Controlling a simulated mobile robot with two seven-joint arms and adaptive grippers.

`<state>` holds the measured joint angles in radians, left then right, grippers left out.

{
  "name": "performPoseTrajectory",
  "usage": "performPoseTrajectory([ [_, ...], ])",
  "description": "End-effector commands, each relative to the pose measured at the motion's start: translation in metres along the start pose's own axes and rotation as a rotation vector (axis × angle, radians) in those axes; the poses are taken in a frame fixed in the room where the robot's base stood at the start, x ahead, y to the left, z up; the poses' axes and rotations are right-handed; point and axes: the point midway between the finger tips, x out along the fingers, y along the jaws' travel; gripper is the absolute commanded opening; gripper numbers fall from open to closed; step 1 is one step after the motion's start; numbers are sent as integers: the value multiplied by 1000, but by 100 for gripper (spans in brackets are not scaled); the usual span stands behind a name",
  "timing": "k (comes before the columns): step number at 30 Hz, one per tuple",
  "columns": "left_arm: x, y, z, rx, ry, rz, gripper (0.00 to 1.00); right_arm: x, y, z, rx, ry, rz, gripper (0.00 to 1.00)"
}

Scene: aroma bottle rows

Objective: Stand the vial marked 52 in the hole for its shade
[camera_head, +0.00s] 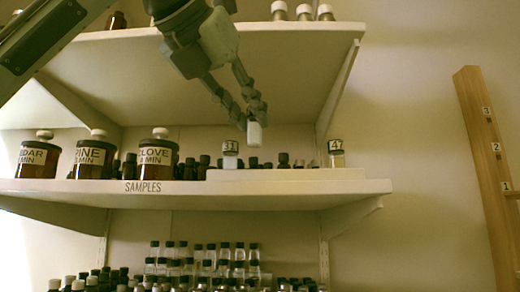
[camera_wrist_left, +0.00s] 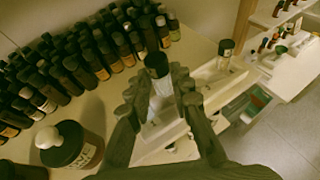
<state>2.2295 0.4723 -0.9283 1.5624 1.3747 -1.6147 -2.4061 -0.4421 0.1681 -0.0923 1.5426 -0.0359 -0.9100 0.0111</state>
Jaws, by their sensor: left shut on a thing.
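My left gripper (camera_head: 250,112) points down over the samples shelf and is shut on a small pale vial (camera_head: 254,134). In the left wrist view the held vial (camera_wrist_left: 163,96) has a black cap and a clear body between the fingers (camera_wrist_left: 160,110); no number on it can be read. Below it is a long white rack (camera_head: 285,174), also in the left wrist view (camera_wrist_left: 202,82). A vial marked 31 (camera_head: 230,158) stands at its left and one marked 47 (camera_head: 336,155) at its right. The rack's holes cannot be made out. My right gripper is not in view.
Brown jars, including a PINE jar (camera_head: 94,158) and a CLOVE jar (camera_head: 157,157), stand left on the samples shelf (camera_head: 215,188). An upper shelf (camera_head: 290,45) is close to my left arm. More bottles stand below.

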Motion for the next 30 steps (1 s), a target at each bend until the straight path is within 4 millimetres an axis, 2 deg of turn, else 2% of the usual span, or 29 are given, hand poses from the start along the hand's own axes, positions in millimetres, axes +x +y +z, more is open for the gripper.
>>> performPoseTrajectory([
  [3, 16, -8, -4, 2, 1, 0, 0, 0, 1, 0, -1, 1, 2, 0],
  [7, 24, -11, -7, 0, 0, 1, 0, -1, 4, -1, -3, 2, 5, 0],
  [12, 33, -10, -30, 1, 1, 2, 0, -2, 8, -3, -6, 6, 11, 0],
  [17, 38, -11, -42, -1, -1, 0, 0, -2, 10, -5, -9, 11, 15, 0],
  [27, 39, -11, -45, -1, 0, 0, 0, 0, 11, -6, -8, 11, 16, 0],
  [28, 39, -11, -45, -2, 0, 0, 23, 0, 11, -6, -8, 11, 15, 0],
  [30, 39, -11, -44, -2, 0, 0, 29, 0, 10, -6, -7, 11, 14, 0],
])
